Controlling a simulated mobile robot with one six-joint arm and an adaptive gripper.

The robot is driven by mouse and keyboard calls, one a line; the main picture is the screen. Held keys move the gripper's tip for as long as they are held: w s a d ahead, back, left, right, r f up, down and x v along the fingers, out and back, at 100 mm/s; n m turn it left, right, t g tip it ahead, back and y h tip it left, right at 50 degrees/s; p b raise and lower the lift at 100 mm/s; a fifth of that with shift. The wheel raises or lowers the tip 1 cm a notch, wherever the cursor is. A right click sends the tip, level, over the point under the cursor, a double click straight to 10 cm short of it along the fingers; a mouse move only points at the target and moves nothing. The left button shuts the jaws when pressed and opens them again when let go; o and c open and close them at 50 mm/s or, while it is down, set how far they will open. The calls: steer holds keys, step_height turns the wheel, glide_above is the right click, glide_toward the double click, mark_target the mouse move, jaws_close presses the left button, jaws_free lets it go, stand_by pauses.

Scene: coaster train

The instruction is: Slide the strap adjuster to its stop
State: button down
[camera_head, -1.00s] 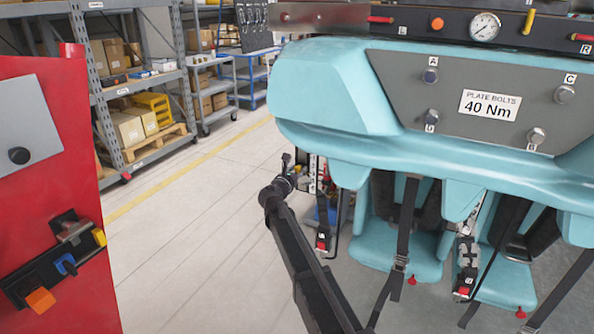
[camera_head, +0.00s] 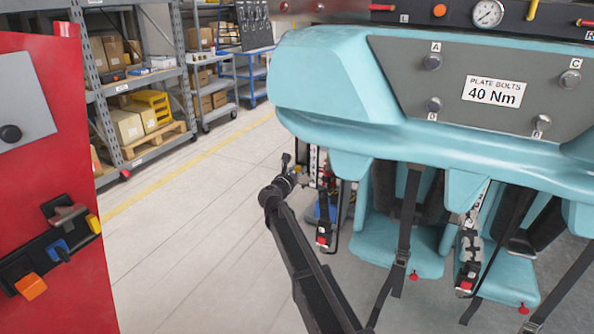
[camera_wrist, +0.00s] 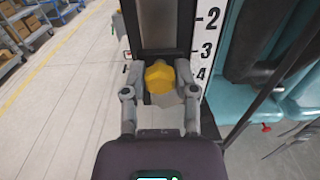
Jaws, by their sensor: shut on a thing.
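The strap adjuster (camera_wrist: 159,76) appears as a yellow, faceted piece on a dark vertical strip in the wrist view. A white scale (camera_wrist: 207,45) with the numbers 2, 3 and 4 stands just right of it. My gripper (camera_wrist: 159,90) has a finger on each side of the yellow piece and is shut on it, near the 3 and 4 marks. In the head view my gripper (camera_head: 298,178) is at the left side of the teal coaster car (camera_head: 330,85), beside the scale (camera_head: 313,162). The adjuster is too small to make out there, and its stop cannot be told.
Dark straps (camera_head: 406,230) and teal seats (camera_head: 400,262) lie right of my arm. A red panel (camera_head: 45,130) with tools stands at the left. Shelves with boxes (camera_head: 128,126) are behind. The pale floor (camera_head: 190,240) between panel and arm is clear.

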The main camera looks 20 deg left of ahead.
steer(key=shift+c, duration=1.8)
jaws_free()
steer(key=shift+w, duration=0.1)
steer(key=s, duration=1.2)
steer(key=shift+a, duration=0.45)
